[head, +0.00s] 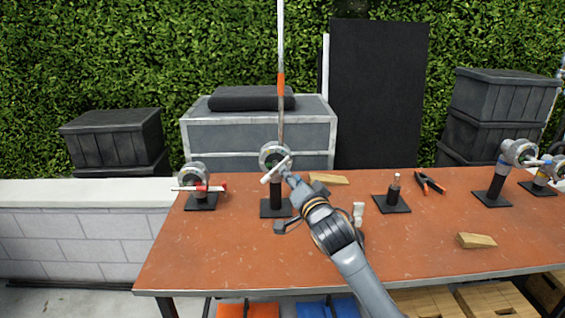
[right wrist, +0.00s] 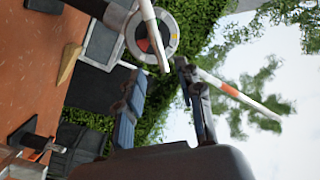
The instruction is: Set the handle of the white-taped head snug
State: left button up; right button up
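A round grey clamp head (head: 272,153) stands on a dark post with a square black base at the middle of the table. Its ring (right wrist: 171,40) also shows in the right wrist view. A white bar handle (head: 277,169) slants across the front of the head. My right gripper (head: 291,181) is just in front of and below this handle. In the right wrist view the two fingers (right wrist: 158,70) are open, with the handle's lower end (right wrist: 162,62) showing between the tips. I cannot tell whether they touch it. My left gripper is not in view.
A tall orange-banded pole (head: 281,60) rises by the middle head. The front-left tabletop is clear.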

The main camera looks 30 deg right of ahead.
aim_at(283, 163)
jog(key=p+x, duration=0.1)
jog(key=x, duration=0.7)
jog(key=shift+w, duration=0.1)
grip_shut()
